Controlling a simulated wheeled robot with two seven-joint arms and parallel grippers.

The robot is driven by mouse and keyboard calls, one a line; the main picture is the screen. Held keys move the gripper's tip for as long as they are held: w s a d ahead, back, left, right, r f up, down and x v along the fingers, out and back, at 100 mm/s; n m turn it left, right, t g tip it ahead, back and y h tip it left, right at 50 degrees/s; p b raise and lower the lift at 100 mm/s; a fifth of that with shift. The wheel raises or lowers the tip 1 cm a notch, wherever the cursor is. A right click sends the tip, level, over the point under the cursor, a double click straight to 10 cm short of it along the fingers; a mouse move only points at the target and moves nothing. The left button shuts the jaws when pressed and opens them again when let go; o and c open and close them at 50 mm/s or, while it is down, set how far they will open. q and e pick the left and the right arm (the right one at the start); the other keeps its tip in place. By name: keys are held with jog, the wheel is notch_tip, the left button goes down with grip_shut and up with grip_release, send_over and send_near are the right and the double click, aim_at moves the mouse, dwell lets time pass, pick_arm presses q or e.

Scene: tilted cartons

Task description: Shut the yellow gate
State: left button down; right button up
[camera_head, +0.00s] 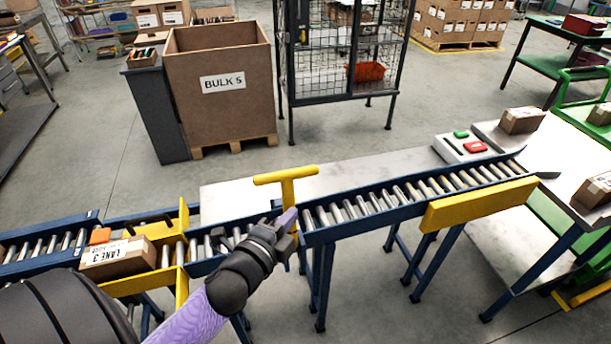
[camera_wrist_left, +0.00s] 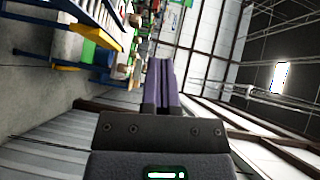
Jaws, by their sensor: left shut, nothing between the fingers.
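A yellow T-shaped piece (camera_head: 287,178), the likeliest yellow gate, stands upright at the left end of the right roller conveyor. Its crossbar is above the rollers, and my gripper partly hides its post. My left gripper (camera_head: 287,220) is at that post, shut and empty; I cannot tell whether it touches it. Its purple fingers show closed together in the left wrist view (camera_wrist_left: 165,85). My right gripper is not in view.
A carton marked LANE 3 (camera_head: 118,257) lies on the left rollers by a yellow frame (camera_head: 181,262). A yellow side bar (camera_head: 480,204) runs along the right conveyor (camera_head: 398,195). A control box (camera_head: 466,147) stands behind it. A BULK 5 bin (camera_head: 220,105) stands farther back.

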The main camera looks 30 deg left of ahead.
pick_arm(q)
send_near(314, 173)
jog(key=w+d, duration=0.3)
jog(key=w+a, duration=0.1)
jog(key=w+a+b, duration=0.1)
jog(key=shift+w+a+f, duration=0.2)
jog(key=shift+w+a, duration=0.45)
jog(key=shift+a, duration=0.05)
